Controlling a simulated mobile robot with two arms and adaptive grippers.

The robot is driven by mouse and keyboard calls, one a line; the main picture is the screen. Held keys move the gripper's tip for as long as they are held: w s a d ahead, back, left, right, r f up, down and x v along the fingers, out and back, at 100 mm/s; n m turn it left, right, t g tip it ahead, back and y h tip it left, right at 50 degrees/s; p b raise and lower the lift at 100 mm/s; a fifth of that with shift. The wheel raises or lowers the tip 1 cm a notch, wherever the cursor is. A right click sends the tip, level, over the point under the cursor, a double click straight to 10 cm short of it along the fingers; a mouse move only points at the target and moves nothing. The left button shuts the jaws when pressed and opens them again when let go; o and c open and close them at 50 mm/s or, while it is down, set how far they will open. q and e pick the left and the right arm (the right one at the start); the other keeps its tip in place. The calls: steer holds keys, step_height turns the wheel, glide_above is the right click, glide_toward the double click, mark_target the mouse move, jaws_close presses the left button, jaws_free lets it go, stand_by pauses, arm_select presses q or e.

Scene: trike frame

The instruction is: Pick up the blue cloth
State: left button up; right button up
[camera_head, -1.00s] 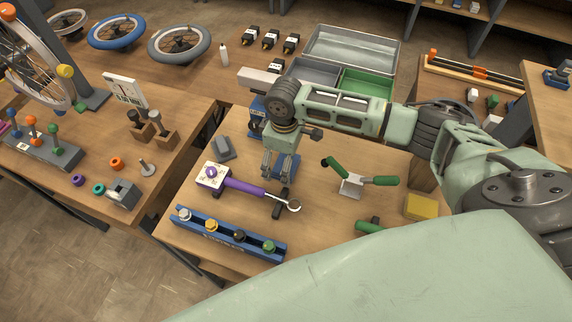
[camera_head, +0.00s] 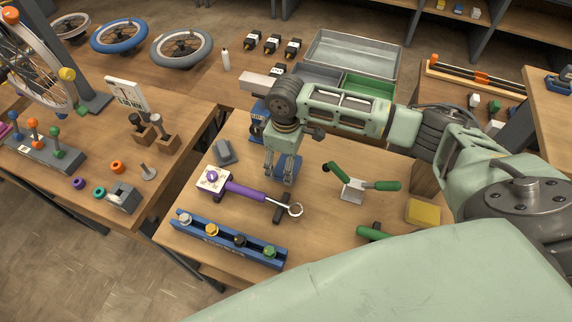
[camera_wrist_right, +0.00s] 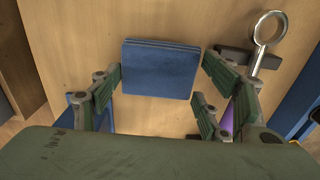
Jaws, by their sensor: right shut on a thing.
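The blue cloth (camera_head: 292,171) is a folded, flat square over the wooden table, below my right gripper (camera_head: 280,178). In the right wrist view the cloth (camera_wrist_right: 160,68) lies between the fingers of my right gripper (camera_wrist_right: 165,72), which are shut on it across its width. The left finger touches its edge; the right finger is close to the other edge. I cannot tell whether the cloth is clear of the tabletop. My left gripper is not in view.
A purple-handled tool with a ring end (camera_head: 245,190) lies just in front of the gripper. A blue rack with several knobs (camera_head: 215,236) is nearer. Green-handled clamps (camera_head: 352,190) and a yellow block (camera_head: 423,212) are to the right. Grey and green trays (camera_head: 368,82) stand behind.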

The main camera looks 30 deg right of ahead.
steer(key=r, duration=0.1)
steer(key=s+r, duration=0.1)
steer(key=r, duration=0.1)
steer(key=shift+a, duration=0.2)
steer(key=s+a+r+b, duration=0.1)
steer(key=s+a+r, duration=0.2)
steer(key=s+r, duration=0.3)
steer(key=s, duration=0.4)
steer(key=shift+a+r, duration=0.2)
steer(key=o, duration=0.6)
steer(key=c, duration=0.4)
steer(key=shift+o, duration=0.2)
steer(key=shift+s, duration=0.1)
